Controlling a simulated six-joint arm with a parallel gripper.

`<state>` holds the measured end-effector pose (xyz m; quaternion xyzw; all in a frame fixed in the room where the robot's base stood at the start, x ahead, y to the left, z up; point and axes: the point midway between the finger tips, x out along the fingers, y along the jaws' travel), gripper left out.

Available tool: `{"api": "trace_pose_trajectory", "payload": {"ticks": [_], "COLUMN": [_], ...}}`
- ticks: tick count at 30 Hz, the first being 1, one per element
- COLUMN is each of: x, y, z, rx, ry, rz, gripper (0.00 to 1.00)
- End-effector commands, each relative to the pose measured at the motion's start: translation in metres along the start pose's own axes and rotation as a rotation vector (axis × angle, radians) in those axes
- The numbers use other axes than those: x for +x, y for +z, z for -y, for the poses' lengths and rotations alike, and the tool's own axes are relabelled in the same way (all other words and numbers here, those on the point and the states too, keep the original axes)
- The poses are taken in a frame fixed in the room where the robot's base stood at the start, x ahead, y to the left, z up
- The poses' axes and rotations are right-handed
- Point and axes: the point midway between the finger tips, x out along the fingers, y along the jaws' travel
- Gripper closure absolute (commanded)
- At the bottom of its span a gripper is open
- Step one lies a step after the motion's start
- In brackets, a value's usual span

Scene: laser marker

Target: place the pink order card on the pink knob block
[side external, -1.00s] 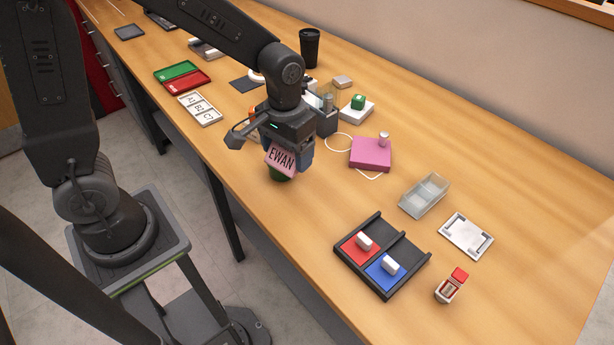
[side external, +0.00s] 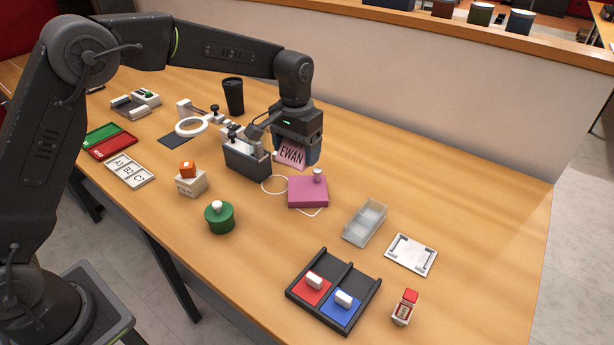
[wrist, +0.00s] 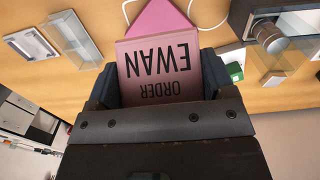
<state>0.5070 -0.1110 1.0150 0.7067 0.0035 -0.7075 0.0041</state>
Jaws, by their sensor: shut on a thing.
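The pink order card (side external: 291,154), lettered EWAN, is held in my gripper (side external: 297,150), which is shut on it. In the wrist view the card (wrist: 158,68) stands between my two fingers (wrist: 158,85), its text upside down. The pink knob block (side external: 307,192) lies on the table just below and slightly right of the card in the side view, with a pale knob on its back right part. In the wrist view part of the block (wrist: 158,18) shows past the card's edge. The card looks held above the block, apart from it; its exact height is hard to tell.
A green knobbed cylinder (side external: 219,219) is at front left.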

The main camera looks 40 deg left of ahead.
Motion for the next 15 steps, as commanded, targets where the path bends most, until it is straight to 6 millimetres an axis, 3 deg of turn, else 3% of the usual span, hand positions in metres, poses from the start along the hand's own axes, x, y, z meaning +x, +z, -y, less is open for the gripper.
{"api": "trace_pose_trajectory", "payload": {"ticks": [5,12,15], "x": [0.01,0.052,0.061], "y": [-0.008,-0.008,-0.009], "z": [-0.004,-0.004,-0.004], "rx": [0.012,0.012,0.012], "ry": [0.0,0.0,0.0], "rz": [0.002,0.002,0.0], "gripper": [0.47,0.47,0.47]}}
